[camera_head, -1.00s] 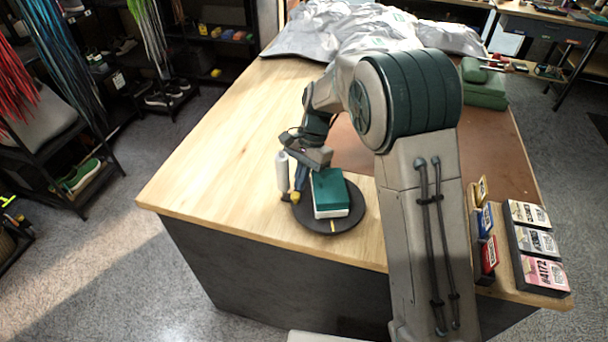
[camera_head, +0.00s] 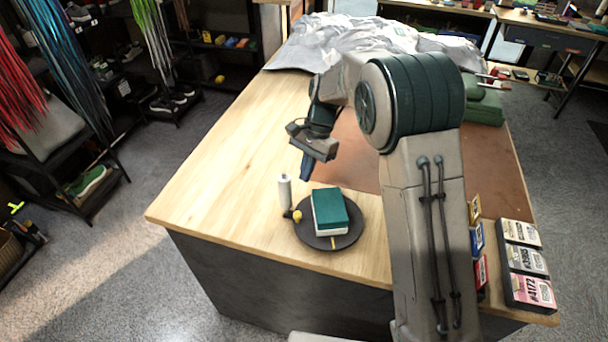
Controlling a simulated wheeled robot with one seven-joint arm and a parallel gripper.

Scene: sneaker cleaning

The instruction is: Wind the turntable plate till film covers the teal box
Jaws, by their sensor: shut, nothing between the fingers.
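The teal box (camera_head: 331,208) sits on the dark round turntable plate (camera_head: 347,238). Its top is teal and a white band shows around its lower sides. A yellow mark (camera_head: 333,243) is on the plate's front part. A white film roll (camera_head: 284,191) stands upright at the plate's left edge, with a small yellow knob (camera_head: 297,216) beside its foot. My gripper (camera_head: 305,173) is shut and empty, above the table behind the box and roll, apart from both. I cannot tell whether clear film lies on the box's hidden sides.
A brown mat (camera_head: 360,160) lies behind the plate, partly hidden by my arm. Small cards (camera_head: 477,240) and a rack of labelled cards (camera_head: 527,262) stand at the right edge. Crumpled silvery cloth (camera_head: 345,40) covers the table's back. The table's left side is bare.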

